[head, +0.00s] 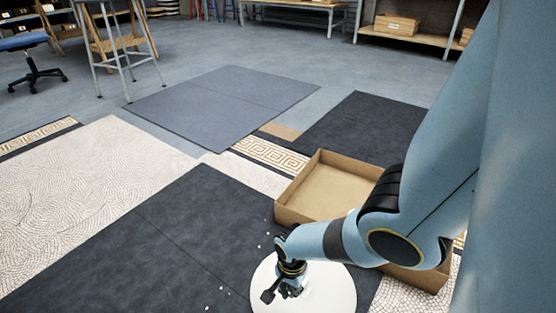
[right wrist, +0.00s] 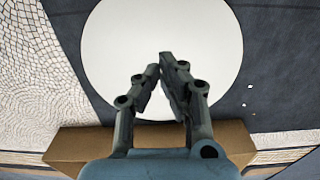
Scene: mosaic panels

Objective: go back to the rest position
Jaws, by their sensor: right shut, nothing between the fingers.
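My right gripper (head: 283,287) is at the bottom of the head view, in front of a white round disc, and my blue right arm comes in from the right. In the right wrist view, its two dark fingers (right wrist: 161,68) come together near the tips, shut with nothing between them. My left gripper is not in view.
The white disc (head: 330,291) lies by dark mats (head: 180,225). An open cardboard box (head: 296,214) stands behind it, partly hidden by my right arm. Small white bits lie nearby. Patterned mosaic panels (head: 90,180) cover the left floor; a stool (head: 122,50) stands farther back.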

